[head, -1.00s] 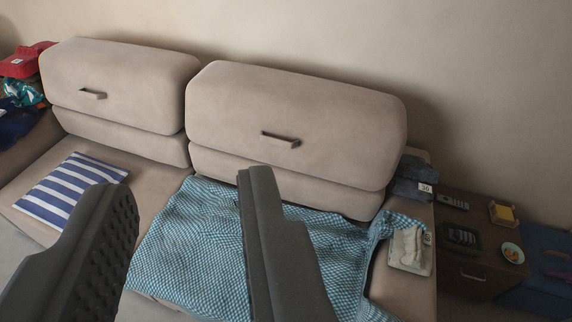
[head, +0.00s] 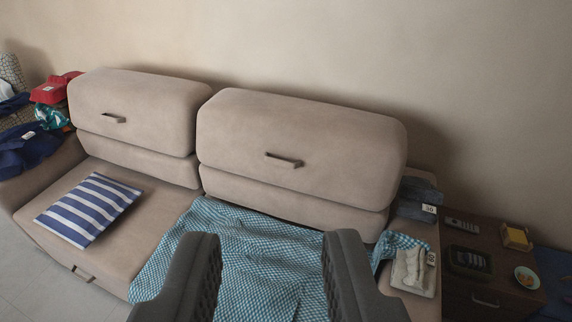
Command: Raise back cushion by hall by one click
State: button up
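Two beige back cushions stand along the sofa's back against the wall. The left back cushion (head: 140,100) has a small dark handle (head: 114,118) on its front. The right back cushion (head: 300,130) is larger in view and has a similar handle (head: 284,160). Each has a separate padded section below it. I cannot tell which one is by the hall. My gripper (head: 272,245) is open and empty, in front of and below the right cushion, over the blanket. Its fingers touch neither cushion.
A teal checked blanket (head: 240,250) covers the right seat. A blue-striped pillow (head: 88,208) lies on the left seat. Folded clothes (head: 30,150) lie on the left arm, dark folded cloth (head: 418,197) on the right. A brown side table (head: 485,235) stands at right.

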aim_at(355, 157)
jog(key=z, duration=0.05)
jog(key=i, duration=1)
jog(key=u, duration=0.05)
